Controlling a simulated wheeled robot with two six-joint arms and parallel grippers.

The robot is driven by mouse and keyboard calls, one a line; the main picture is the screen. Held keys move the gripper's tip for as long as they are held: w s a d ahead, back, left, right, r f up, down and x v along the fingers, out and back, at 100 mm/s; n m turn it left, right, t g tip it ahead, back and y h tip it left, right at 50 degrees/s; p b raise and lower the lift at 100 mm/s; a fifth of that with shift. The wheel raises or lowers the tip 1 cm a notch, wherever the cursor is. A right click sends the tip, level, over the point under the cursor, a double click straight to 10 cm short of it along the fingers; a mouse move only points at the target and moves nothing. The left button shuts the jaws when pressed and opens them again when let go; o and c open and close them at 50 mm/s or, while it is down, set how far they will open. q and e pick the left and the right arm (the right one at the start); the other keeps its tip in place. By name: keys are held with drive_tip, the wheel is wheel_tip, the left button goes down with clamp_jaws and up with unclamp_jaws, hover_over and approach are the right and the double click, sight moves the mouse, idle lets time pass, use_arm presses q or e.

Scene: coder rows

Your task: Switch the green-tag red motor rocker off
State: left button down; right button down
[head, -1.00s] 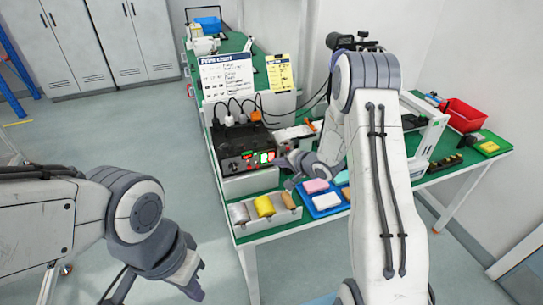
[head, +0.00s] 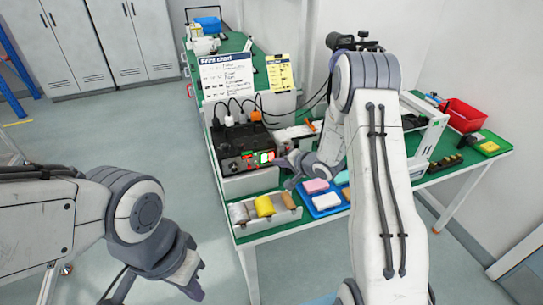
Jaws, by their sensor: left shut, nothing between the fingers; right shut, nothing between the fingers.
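A dark control box (head: 240,146) stands on the green-topped bench, with small red and green lit parts (head: 266,156) on the right of its front. The single rockers and their tags are too small to tell apart. My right gripper (head: 284,166) is shut and empty, close to the right end of the box's front; whether it touches cannot be told. My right arm hides part of the bench behind it. My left gripper (head: 196,282) is shut and empty, low over the floor in front of the bench, well away from the box.
A grey tray (head: 252,221) with yellow and tan pieces and a blue tray (head: 318,212) with sponge-like blocks stand in front of the box. Printed sheets (head: 228,76) stand behind it, with plugs and black cables. A red bin (head: 463,113) is at the right.

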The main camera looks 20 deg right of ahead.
drive_tip(key=shift+w, duration=0.1)
drive_tip(key=shift+w+r+p, duration=0.1)
drive_tip(key=shift+w+p, duration=0.2)
drive_tip(key=shift+p, duration=0.15)
drive_tip(key=shift+w, duration=0.3)
idle(0.3)
drive_tip(key=shift+s, duration=0.15)
drive_tip(key=shift+s+p, duration=0.3)
drive_tip(key=shift+s, duration=0.25)
drive_tip(key=shift+s, duration=0.1)
drive_tip(key=shift+s+d+f, duration=0.1)
drive_tip(key=shift+s+f, duration=0.15)
drive_tip(key=shift+s, duration=0.95)
drive_tip(key=shift+s+f, duration=0.2)
drive_tip(key=shift+s, duration=1)
